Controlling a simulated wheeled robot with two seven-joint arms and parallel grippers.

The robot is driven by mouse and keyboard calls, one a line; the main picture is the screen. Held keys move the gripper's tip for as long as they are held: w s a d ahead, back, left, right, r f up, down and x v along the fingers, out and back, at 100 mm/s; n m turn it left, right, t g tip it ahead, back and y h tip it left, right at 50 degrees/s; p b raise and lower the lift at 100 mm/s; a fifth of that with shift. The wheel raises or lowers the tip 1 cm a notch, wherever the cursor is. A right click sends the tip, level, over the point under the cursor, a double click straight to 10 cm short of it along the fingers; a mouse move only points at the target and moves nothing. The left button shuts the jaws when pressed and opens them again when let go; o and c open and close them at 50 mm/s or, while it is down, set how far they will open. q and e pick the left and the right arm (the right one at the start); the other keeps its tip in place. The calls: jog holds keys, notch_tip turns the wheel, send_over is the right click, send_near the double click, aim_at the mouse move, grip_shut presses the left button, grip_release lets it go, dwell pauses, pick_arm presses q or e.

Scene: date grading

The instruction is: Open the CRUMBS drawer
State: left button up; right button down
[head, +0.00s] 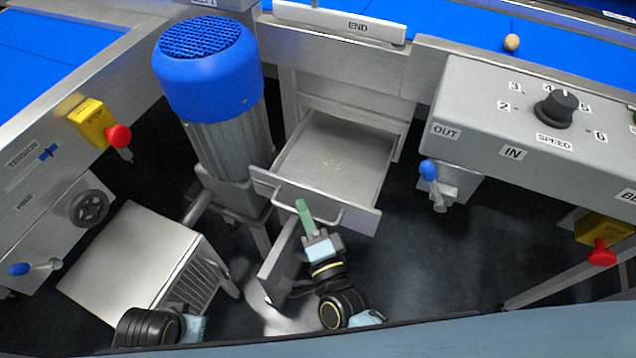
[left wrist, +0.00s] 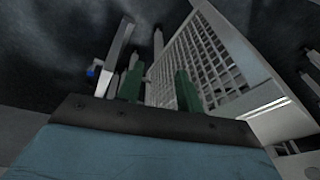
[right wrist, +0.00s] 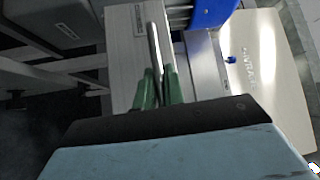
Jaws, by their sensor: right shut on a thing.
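The drawer (head: 330,150) under the END plate stands pulled out. Its metal tray is open to view, with a few yellowish crumbs on its floor. A bar handle (head: 325,213) runs across its front. My right gripper (head: 303,208) is at this handle. In the right wrist view its green fingers (right wrist: 158,88) are shut on the handle bar (right wrist: 154,45), in front of the drawer front (right wrist: 125,60), whose small label is unreadable. In the left wrist view my left gripper (left wrist: 158,88) has its green fingers apart with nothing held. Its fingers are not visible in the head view.
A blue-topped motor (head: 212,100) stands close left of the drawer. A grey vented box (head: 135,255) is on the floor at left. A control panel (head: 530,120) with a speed knob and a blue-tipped lever (head: 430,172) are at right. Dark floor between is clear.

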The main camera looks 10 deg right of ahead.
pick_arm(q)
jog(key=shift+s+a+f, duration=0.1)
jog(key=shift+a+f, duration=0.2)
jog(key=shift+f, duration=0.35)
pick_arm(e)
jog(key=shift+s+a, duration=0.35)
jog(key=shift+s, duration=0.25)
jog(key=shift+s+a, duration=0.35)
jog(key=shift+s, duration=0.25)
jog(key=c, duration=1.5)
grip_release()
